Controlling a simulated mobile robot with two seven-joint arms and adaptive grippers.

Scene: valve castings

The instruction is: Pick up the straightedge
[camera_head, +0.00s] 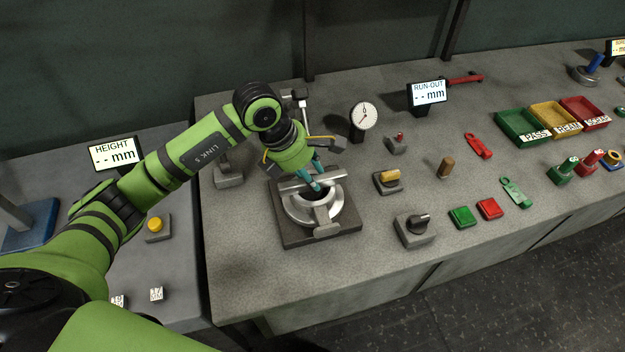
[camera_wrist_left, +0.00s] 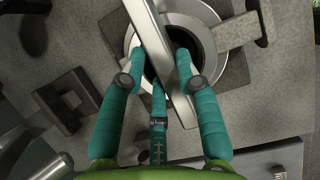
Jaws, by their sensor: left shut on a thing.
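The straightedge (camera_head: 294,184) is a flat grey metal bar lying across the top of a round metal ring casting (camera_head: 334,212) on a dark square plate (camera_head: 290,239). My left gripper (camera_head: 316,187) points down at the bar over the ring, its teal fingers shut on it. In the left wrist view, the straightedge (camera_wrist_left: 158,42) runs slantwise between the fingers of the left gripper (camera_wrist_left: 160,58). I cannot tell whether the bar is lifted off the ring. My right gripper is not in view.
A dial gauge (camera_head: 363,116) stands behind right of the casting. The green tray (camera_head: 521,126) is farther right. The front bench surface is clear.

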